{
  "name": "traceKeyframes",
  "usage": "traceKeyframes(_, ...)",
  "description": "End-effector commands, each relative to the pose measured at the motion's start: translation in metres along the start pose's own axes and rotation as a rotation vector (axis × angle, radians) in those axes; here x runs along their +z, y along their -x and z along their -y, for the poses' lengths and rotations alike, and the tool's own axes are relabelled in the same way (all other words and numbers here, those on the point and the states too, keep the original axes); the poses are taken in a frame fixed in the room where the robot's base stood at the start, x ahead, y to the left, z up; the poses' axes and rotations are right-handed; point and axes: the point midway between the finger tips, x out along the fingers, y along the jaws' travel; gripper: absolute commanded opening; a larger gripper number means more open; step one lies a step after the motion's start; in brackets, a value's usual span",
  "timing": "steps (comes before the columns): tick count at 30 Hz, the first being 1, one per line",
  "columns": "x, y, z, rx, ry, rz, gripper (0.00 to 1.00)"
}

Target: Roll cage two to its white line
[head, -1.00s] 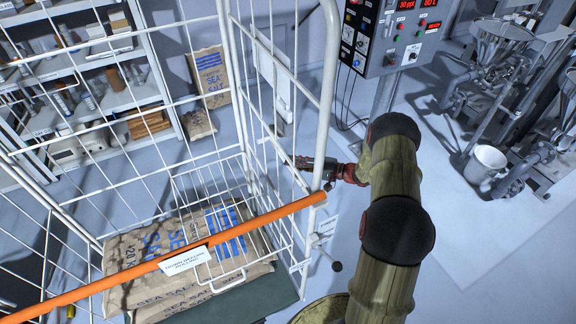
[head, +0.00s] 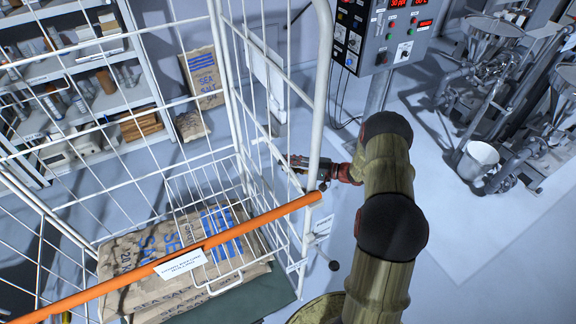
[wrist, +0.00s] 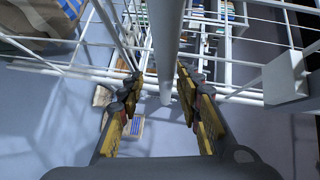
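The roll cage (head: 321,110) is a white wire frame that fills the left half of the head view. An orange bar (head: 250,225) with a white label runs across its front, and salt sacks (head: 150,285) lie in it. My gripper (head: 300,163) is at the cage's right front upright. In the wrist view, a white post (wrist: 168,50) stands between the two fingers of my gripper (wrist: 158,82). The fingers are apart, with a gap at the left one; I cannot tell whether the right one touches. No white line is visible, and the label is unreadable.
Shelving (head: 90,75) stands behind the cage at left, with salt sacks (head: 203,75) against the wall. A control panel (head: 380,30) on a post stands behind my arm. Hoppers and a white bucket (head: 479,160) are at right. The floor right of my arm is clear.

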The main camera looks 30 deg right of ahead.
Motion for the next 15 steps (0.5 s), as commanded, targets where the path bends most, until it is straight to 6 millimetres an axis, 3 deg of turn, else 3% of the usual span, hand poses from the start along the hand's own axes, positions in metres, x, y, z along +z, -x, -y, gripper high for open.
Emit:
traceKeyframes(8, -0.002, 0.01, 0.002, -0.002, 0.003, -0.003, 0.35)
traceKeyframes(15, -0.003, 0.054, 0.001, -0.001, 0.002, -0.006, 0.35)
